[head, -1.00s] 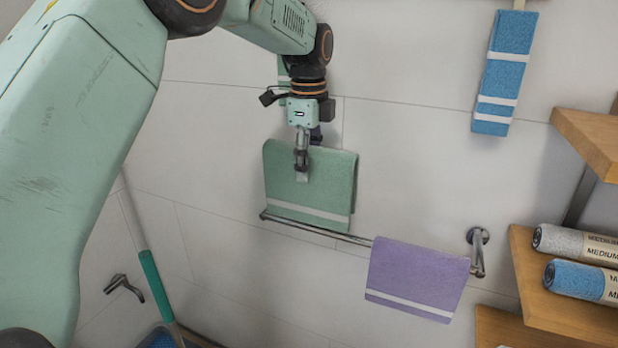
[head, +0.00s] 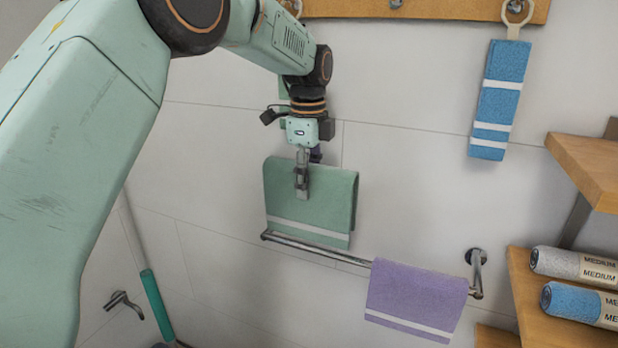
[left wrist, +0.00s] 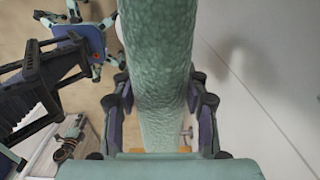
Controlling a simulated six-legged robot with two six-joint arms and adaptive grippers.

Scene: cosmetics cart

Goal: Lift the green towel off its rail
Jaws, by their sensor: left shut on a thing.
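The green towel (head: 330,200) has a white stripe near its lower edge and hangs from my left gripper (head: 302,190) in the head view. The gripper is shut on its top fold. Most of the towel is above the metal rail (head: 320,253); its lower edge is close to the rail's left part, and I cannot tell whether they touch. In the left wrist view the green towel (left wrist: 158,75) fills the space between the fingers of my left gripper (left wrist: 160,115). My right gripper is not in view.
A purple towel (head: 415,295) hangs on the rail's right part. A blue towel (head: 498,100) hangs from a wooden hook board (head: 430,10). Wooden shelves (head: 585,165) with rolled towels (head: 570,302) stand at the right. A wall tap (head: 124,303) is at lower left.

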